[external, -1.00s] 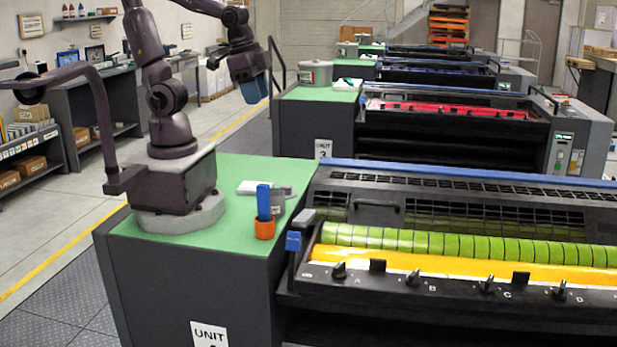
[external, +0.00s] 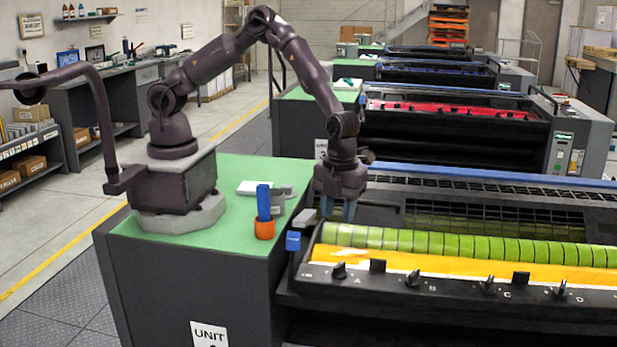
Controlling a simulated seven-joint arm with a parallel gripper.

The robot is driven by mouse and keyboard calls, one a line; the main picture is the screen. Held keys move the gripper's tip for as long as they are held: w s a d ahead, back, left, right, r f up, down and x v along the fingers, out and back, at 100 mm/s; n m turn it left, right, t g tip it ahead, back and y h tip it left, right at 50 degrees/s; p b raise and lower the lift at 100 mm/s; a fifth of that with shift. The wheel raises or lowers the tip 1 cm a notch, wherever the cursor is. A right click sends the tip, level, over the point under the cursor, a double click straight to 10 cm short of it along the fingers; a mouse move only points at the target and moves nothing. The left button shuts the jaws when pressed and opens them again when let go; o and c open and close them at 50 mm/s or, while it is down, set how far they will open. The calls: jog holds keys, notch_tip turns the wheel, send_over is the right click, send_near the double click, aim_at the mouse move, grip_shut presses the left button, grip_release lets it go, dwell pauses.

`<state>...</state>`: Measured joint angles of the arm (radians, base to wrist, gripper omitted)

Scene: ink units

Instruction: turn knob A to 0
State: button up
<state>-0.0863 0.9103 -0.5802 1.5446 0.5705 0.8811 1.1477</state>
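A row of small black knobs runs along the dark front panel of the nearest ink unit. The leftmost knob (external: 339,271), beside the letter A, I take as knob A. Its pointer and scale marks are too small to read. My gripper (external: 338,215) points down above the left end of the unit, behind and above knob A and apart from it. Its two blue fingers are spread with a gap between them and nothing visible in it.
A yellow ink strip (external: 440,266) and a green segmented roller (external: 450,243) lie behind the knobs. Black blocks (external: 377,266) stand between knobs. An orange cup (external: 264,227) stands on the green top.

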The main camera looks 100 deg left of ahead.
aim_at(339, 264)
jog(key=f, duration=0.4)
jog(key=f+m, duration=0.1)
jog(key=f, duration=0.3)
jog(key=f+m, duration=0.1)
jog(key=f, duration=0.3)
jog(key=shift+w+a+f, duration=0.15)
jog(key=shift+w+f, duration=0.15)
grip_shut()
